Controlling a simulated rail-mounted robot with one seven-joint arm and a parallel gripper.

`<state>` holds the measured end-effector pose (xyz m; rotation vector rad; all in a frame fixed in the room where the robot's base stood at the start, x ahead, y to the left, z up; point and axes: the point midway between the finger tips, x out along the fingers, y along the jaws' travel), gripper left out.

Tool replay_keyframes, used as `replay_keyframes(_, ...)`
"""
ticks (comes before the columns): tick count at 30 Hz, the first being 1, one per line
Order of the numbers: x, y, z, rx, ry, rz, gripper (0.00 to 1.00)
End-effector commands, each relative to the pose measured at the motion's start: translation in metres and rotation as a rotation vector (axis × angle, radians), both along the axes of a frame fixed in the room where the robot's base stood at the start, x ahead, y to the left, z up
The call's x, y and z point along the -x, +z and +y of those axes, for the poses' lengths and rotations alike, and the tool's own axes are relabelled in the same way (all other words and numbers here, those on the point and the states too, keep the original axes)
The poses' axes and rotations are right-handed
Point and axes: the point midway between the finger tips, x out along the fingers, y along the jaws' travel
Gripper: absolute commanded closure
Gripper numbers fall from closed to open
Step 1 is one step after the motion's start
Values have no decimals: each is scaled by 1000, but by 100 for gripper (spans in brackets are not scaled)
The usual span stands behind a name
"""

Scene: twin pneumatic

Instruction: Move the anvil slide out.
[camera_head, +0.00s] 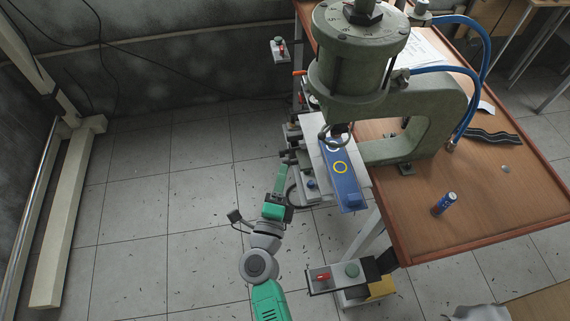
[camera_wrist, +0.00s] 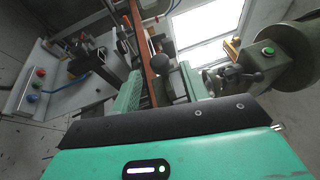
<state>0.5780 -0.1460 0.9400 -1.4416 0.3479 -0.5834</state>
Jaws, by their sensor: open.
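The anvil slide appears to be the blue plate (camera_head: 345,187) with a yellow ring, lying on a pale bed under the green press (camera_head: 350,60). A raised blue block sits at its near end. The slide's far part is hidden by the press head. My gripper (camera_head: 284,178) is left of the slide, apart from it in the picture.
The wooden table (camera_head: 480,210) carries a blue can (camera_head: 444,203) and a dark wavy strip (camera_head: 483,136).

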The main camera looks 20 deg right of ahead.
Motion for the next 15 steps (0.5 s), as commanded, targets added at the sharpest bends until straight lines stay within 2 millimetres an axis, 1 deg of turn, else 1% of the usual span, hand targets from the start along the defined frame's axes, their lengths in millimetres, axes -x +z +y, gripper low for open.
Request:
replay_keyframes(1, -9, -1, -7, -1, -2, -3, 55)
replay_keyframes(3, -19, 1, -14, 1, -2, -3, 55)
replay_keyframes(6, -31, 3, -22, 1, -1, -2, 55)
replay_keyframes(10, -38, 5, -26, 2, 1, 0, 55)
replay_keyframes(15, -39, 6, -27, 2, 2, 0, 55)
